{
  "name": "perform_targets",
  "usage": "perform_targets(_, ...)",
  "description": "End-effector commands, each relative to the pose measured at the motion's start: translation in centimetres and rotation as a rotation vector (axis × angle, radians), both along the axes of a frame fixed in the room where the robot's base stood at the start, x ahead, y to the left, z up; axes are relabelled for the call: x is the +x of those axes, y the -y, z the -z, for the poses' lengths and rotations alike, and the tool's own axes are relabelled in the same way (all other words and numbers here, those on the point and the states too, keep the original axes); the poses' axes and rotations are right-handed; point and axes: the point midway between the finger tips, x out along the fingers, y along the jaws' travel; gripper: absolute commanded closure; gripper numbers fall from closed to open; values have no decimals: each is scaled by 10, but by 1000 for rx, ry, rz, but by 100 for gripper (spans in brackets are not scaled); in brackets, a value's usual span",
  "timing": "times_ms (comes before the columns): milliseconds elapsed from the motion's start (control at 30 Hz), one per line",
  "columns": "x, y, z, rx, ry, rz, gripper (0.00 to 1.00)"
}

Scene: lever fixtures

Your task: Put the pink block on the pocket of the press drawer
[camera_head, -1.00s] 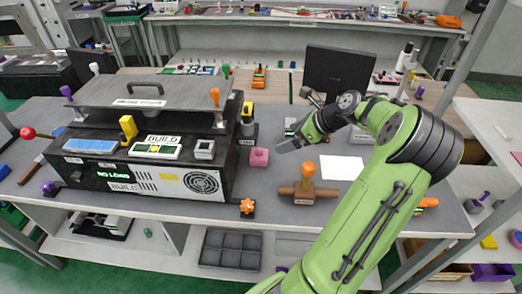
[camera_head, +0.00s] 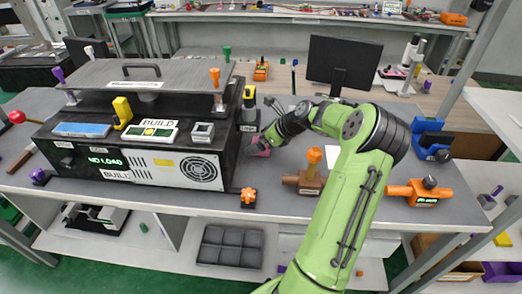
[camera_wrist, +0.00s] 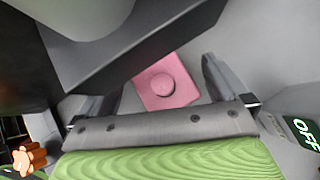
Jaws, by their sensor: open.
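The pink block (camera_head: 262,151) is on the grey table just right of the black press (camera_head: 85,158), partly hidden by my gripper in the head view. In the wrist view the pink block (camera_wrist: 178,90), with a round knob on top, lies between my fingers. My gripper (camera_head: 258,142) is at the block, and its open fingers also show in the wrist view (camera_wrist: 160,78), one on each side, with a gap visible. The press carries a "NO LOAD" display (camera_head: 105,161) and a grey top plate (camera_head: 140,88). I cannot make out an open drawer or its pocket.
The press stands close left of my gripper. An orange-topped brown valve (camera_head: 311,170) is to the right, with an orange fixture (camera_head: 418,192) and a blue fixture (camera_head: 431,138) further right. An orange knob (camera_head: 248,196) is at the front edge.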

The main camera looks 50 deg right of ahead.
Motion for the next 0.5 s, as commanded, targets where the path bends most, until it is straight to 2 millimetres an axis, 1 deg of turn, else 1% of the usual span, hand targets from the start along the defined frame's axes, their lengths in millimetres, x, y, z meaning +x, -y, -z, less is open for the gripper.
perform_targets(100, 0, 1, -2, -1, 0, 1, 0)
perform_targets(267, -1, 0, -3, -1, 0, 1, 24)
perform_targets(500, -1, 1, -2, 0, 0, 1, 61)
